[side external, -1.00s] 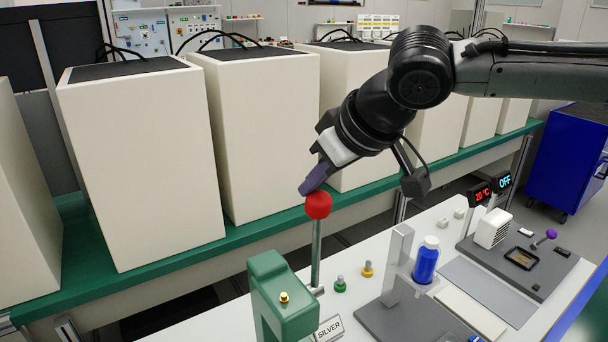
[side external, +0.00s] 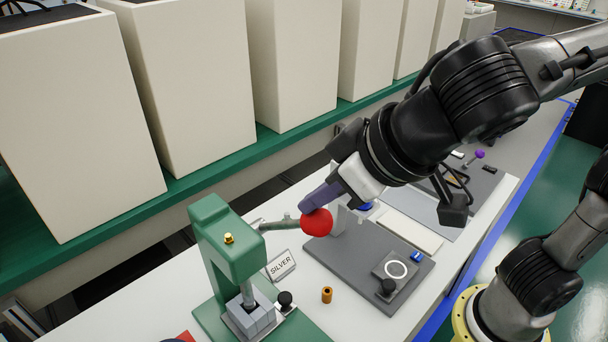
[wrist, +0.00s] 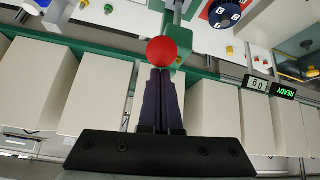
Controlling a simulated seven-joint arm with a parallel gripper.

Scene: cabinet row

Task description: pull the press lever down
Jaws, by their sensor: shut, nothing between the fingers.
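The green press (side external: 217,240) stands on the white bench in the side external view. Its grey lever (side external: 280,225) sticks out to the right, close to horizontal, and ends in a red ball knob (side external: 317,223). My gripper (side external: 308,204) is shut and empty. Its purple fingertips rest on or just against the upper side of the red knob; exact contact is hard to tell. In the wrist view the red knob (wrist: 162,51) sits right at the tips of the closed fingers (wrist: 160,72). The press ram is above a grey block (side external: 252,318) on the press base.
A black knob (side external: 285,299) and a small orange cylinder (side external: 327,295) are close by. A grey plate (side external: 365,270) with a fixture lies to the right. Tall cream cabinets (side external: 190,80) line the back.

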